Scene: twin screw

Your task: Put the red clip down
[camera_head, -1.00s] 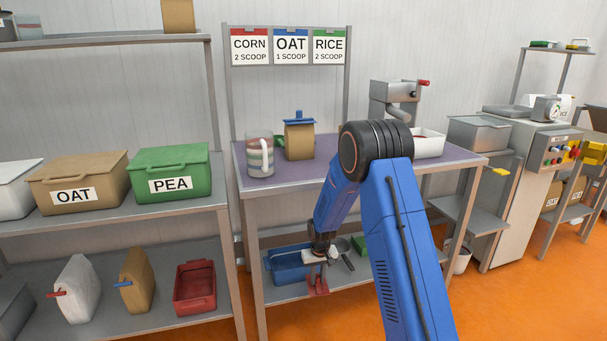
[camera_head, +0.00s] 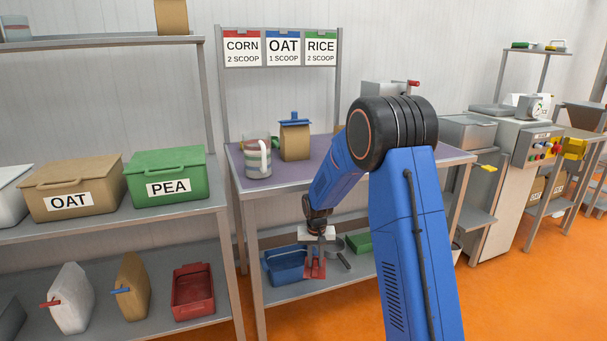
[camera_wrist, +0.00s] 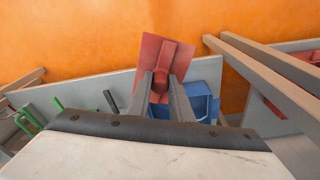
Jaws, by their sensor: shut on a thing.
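My gripper (camera_head: 316,250) is shut on the red clip (camera_head: 315,268) in front of the middle table's lower shelf. In the wrist view the red clip (camera_wrist: 170,50) is a flat red piece with a raised rib, sticking out beyond both fingertips (camera_wrist: 160,88). In the head view it hangs below the gripper and overlaps the right end of a blue bin (camera_head: 284,270). The bin also shows in the wrist view (camera_wrist: 202,100), partly behind the right finger. I cannot tell whether the clip touches anything but the fingers.
A table post (camera_head: 256,270) stands left. The purple tabletop (camera_head: 325,160) above carries a jar (camera_head: 257,160) and a paper bag with a blue clip (camera_head: 295,140).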

